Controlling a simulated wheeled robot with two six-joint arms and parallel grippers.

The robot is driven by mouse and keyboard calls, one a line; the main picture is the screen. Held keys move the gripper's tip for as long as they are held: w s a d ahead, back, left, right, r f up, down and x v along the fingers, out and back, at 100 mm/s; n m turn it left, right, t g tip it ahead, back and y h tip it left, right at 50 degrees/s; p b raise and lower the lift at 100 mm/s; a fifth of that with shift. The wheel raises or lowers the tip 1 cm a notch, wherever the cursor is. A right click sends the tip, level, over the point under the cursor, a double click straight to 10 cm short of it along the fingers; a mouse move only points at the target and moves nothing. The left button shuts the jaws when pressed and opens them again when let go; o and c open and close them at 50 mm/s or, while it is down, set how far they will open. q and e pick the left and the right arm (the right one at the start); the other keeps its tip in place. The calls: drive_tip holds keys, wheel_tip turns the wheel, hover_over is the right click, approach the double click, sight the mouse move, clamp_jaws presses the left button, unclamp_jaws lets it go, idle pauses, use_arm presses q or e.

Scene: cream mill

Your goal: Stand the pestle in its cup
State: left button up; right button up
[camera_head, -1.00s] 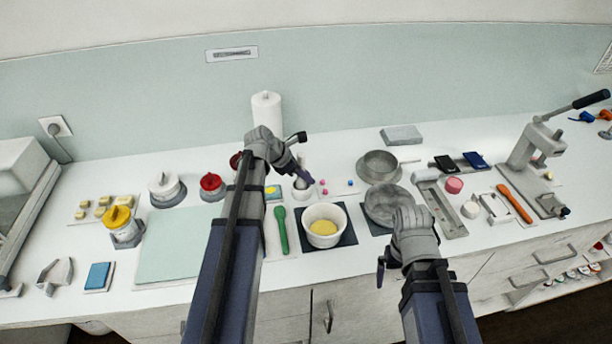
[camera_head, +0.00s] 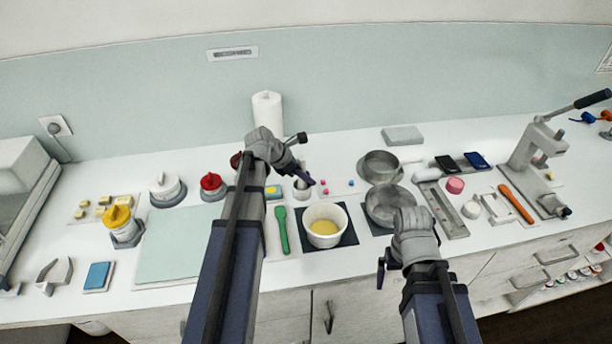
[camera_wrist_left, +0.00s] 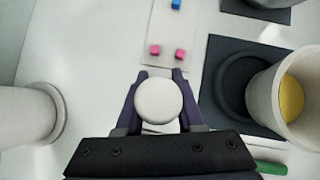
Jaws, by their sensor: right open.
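My left gripper (camera_head: 306,176) is over the back middle of the counter, shut on the pestle. In the left wrist view the pestle (camera_wrist_left: 159,101) shows as a round whitish knob between the two dark fingers. A small pale cup (camera_head: 302,189) stands just below the left gripper. The pestle's lower part is hidden, so I cannot tell whether it is inside the cup. My right gripper (camera_head: 389,266) is open and empty, low in front of the grey pans.
A white bowl with yellow contents (camera_head: 324,227) stands on a dark mat right of the green spoon (camera_head: 282,230). Grey pans (camera_head: 392,204) are further right. A paper roll (camera_head: 267,112) stands behind my left gripper. A pale green mat (camera_head: 178,247) lies clear at the left.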

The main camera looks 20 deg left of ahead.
use_arm(q)
drive_tip(key=shift+s+d+r+p, duration=0.15)
drive_tip(key=shift+s+r+p, duration=0.05)
drive_tip(key=shift+r+p, duration=0.1)
drive_tip(key=p+v, duration=1)
drive_tip(key=v, duration=0.2)
drive_tip(key=shift+r, duration=0.25)
drive_tip(key=shift+w, duration=0.1)
drive_tip(key=s+d+f+m+g+y, duration=0.2)
drive_tip(key=s+d+m, duration=0.6)
drive_tip(key=d+m, duration=0.4)
drive_tip(key=s+d+f+m+g+y, duration=0.2)
drive_tip(key=s+d+m, duration=0.6)
drive_tip(key=d+m, duration=0.5)
drive_tip(key=m+g+y, duration=0.1)
drive_tip(key=m+y, duration=0.1)
drive_tip(key=m, duration=0.4)
drive_tip(key=shift+s+d, duration=0.2)
drive_tip(key=shift+s, duration=0.2)
